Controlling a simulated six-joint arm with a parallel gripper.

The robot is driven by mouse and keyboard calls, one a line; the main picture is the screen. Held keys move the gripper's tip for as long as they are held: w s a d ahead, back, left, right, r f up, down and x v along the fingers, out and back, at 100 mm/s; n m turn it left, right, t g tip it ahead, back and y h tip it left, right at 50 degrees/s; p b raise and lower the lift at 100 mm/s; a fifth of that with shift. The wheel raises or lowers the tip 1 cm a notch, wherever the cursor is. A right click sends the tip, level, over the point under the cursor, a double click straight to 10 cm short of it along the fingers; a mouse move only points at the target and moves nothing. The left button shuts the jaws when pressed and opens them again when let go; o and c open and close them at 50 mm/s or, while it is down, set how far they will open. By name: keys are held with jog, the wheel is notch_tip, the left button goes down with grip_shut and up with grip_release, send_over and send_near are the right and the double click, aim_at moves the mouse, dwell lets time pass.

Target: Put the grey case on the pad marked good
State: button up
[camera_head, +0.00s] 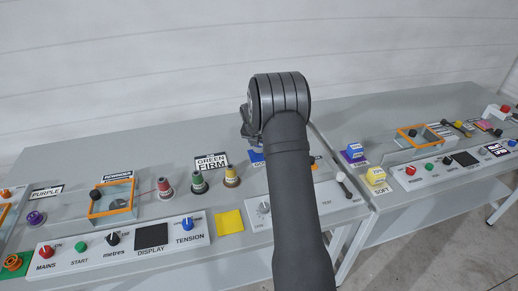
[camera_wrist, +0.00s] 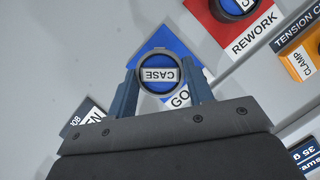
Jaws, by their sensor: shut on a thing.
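The case (camera_wrist: 159,87) is a round piece with a dark rim, a blue inner face and a white label reading CASE, in the wrist view. My gripper (camera_wrist: 162,76) is shut on it, with one finger at each side. The pad (camera_wrist: 168,39) behind the case is blue, with a white label beginning GO; the rest of the label is hidden by my gripper. The case overlaps this pad; I cannot tell whether it touches it.
A red pad marked REWORK (camera_wrist: 223,27) with a dark-rimmed round piece on it lies at the upper right. An orange clamp part (camera_wrist: 298,66) is near the right edge. Several spools (camera_head: 198,182), a control panel (camera_head: 125,247) and a yellow square (camera_head: 229,222) are left of my arm.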

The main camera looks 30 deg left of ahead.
jog(key=shift+f, duration=1.3)
jog(key=shift+f, duration=0.15)
jog(key=o, duration=1)
jog(key=v, duration=1.2)
